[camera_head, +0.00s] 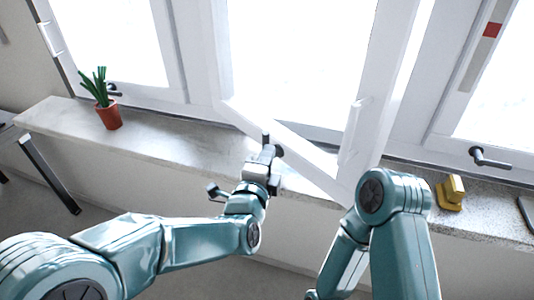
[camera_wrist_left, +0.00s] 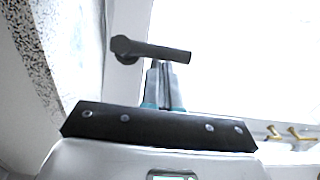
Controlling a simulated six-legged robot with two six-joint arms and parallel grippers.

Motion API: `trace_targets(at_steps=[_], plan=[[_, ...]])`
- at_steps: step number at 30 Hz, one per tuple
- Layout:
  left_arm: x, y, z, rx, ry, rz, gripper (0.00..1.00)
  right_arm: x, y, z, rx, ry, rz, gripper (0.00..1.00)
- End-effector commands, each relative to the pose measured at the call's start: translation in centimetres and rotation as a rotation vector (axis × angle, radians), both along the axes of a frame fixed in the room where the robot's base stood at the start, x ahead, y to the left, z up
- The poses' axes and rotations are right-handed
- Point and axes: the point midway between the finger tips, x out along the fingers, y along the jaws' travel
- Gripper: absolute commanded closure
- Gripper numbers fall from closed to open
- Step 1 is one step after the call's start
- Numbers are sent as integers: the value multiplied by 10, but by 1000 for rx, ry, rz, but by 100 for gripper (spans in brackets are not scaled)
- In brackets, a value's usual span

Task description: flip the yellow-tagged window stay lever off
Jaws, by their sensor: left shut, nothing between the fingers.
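A dark lever handle (camera_wrist_left: 152,50) shows in the left wrist view, its round base at the left and its bar pointing right. No yellow tag is visible on it. My left gripper (camera_wrist_left: 160,68) is shut and empty, its fingertips just at the lower edge of the bar; I cannot tell if they touch. In the head view my left gripper (camera_head: 267,150) is at the lower frame of the open window sash (camera_head: 300,155), by a dark handle it partly hides. Two small brass-coloured fittings (camera_wrist_left: 283,133) show at the right of the left wrist view; whether either is the stay lever is unclear.
A potted plant (camera_head: 107,112) stands on the sill (camera_head: 170,133) at the left. A yellow object (camera_head: 450,192) sits on the sill at the right, below another dark window handle (camera_head: 488,158). My right arm rises in front of the sill; its gripper is out of sight.

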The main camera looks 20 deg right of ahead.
Motion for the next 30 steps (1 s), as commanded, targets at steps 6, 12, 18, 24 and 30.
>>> trace_targets(at_steps=[6,12,18,24,30], plan=[[0,0,0,0,0,0,100,0,0,0,0,0,0,57],[1,1,1,-8,15,1,100,0,0,1,0,0,0,57],[3,1,2,-25,51,1,100,0,0,3,0,0,0,57],[4,2,3,-37,78,1,100,0,0,5,0,0,0,57],[6,3,5,-53,113,1,100,0,0,8,0,0,0,57]])
